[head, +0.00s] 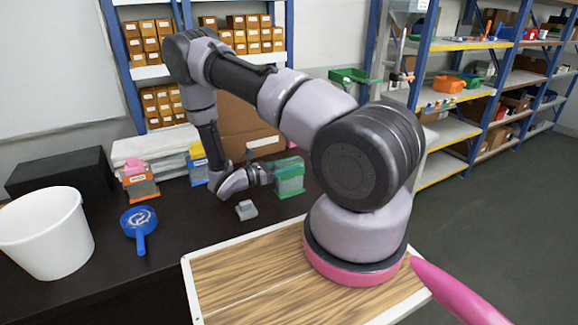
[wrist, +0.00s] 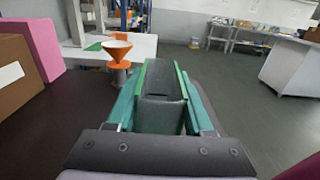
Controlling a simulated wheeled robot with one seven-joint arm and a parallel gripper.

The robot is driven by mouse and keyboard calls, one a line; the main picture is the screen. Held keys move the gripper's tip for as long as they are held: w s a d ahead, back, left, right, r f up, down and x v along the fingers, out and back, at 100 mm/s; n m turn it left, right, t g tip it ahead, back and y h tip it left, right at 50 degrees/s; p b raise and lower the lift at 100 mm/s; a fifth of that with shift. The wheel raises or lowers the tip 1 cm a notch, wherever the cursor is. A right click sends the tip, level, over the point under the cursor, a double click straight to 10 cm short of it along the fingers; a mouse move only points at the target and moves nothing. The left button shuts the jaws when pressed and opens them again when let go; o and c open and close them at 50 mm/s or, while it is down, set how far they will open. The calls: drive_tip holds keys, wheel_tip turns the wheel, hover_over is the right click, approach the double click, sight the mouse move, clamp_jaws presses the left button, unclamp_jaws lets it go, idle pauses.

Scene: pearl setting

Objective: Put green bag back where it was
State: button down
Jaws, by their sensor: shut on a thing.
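The green bag (head: 290,179) is a see-through green pouch at the middle of the dark table in the head view, to the right of my gripper (head: 272,174). In the wrist view, the green bag (wrist: 163,108) sits between the two teal fingers of my gripper (wrist: 162,92), which is shut on it. The bag looks upright. I cannot tell whether its base touches the table. Similar bags, one orange-red (head: 139,182) and one blue (head: 197,164), stand on the table to the left.
A small grey block (head: 246,210) lies just in front of my gripper. A blue round-headed tool (head: 139,226), a white bucket (head: 46,234) and a black box (head: 62,172) are at left. A cardboard box (head: 240,132) stands behind. An orange funnel (wrist: 117,56) shows in the wrist view.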

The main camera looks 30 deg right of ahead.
drive_tip(key=shift+c, duration=1.4)
unclamp_jaws()
drive_tip(key=shift+a, duration=0.1)
drive_tip(key=a, duration=1.2)
drive_tip(key=s+d+r+m+g+y, duration=0.1)
drive_tip(key=s+r+m+g+y, duration=0.15)
drive_tip(key=r+m+y, duration=0.65)
drive_tip(key=s+d+r+m+g+y, duration=0.1)
drive_tip(key=s+r+m+g+y, duration=0.2)
drive_tip(key=r, duration=1.1)
drive_tip(key=s+a+r+m+t+y, duration=0.1)
drive_tip(key=s+r+m+t+y, duration=0.3)
drive_tip(key=r, duration=0.6)
drive_tip(key=s+a+r+m+t+y, duration=0.2)
drive_tip(key=s+r+m+t+y, duration=0.2)
drive_tip(key=s+r+m+t, duration=0.2)
drive_tip(key=s+r+t, duration=0.2)
drive_tip(key=s+r, duration=0.2)
drive_tip(key=shift+r+m, duration=0.25)
drive_tip(key=shift+m, duration=0.05)
drive_tip(key=shift+s, duration=0.1)
